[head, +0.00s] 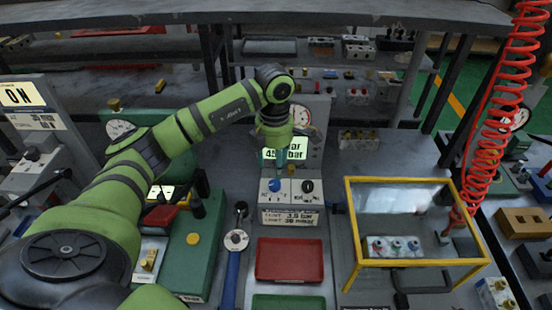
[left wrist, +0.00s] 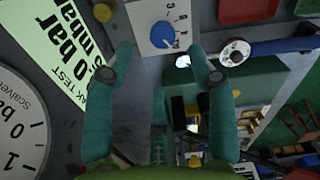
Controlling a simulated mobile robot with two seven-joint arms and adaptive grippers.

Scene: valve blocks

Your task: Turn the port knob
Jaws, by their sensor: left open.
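A small panel block (head: 290,216) stands mid-bench with two knobs on its pale top plates. The blue knob (head: 274,185) is on the left plate and the black knob (head: 308,186) on the right one. I cannot read which is the port knob. My left gripper (head: 281,168) points down just above the blue knob. In the left wrist view, the blue knob (left wrist: 163,35) sits on a white plate with a dial scale, beyond and between the teal fingers (left wrist: 162,62). The fingers are open and hold nothing. My right gripper is not in view.
A green-lit display (head: 284,153) stands behind the block. A red tray (head: 289,260) lies in front. A yellow-framed clear box (head: 415,264) stands to the right, and a blue-handled lever (head: 232,270) to the left. A red coiled hose (head: 495,120) hangs at far right.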

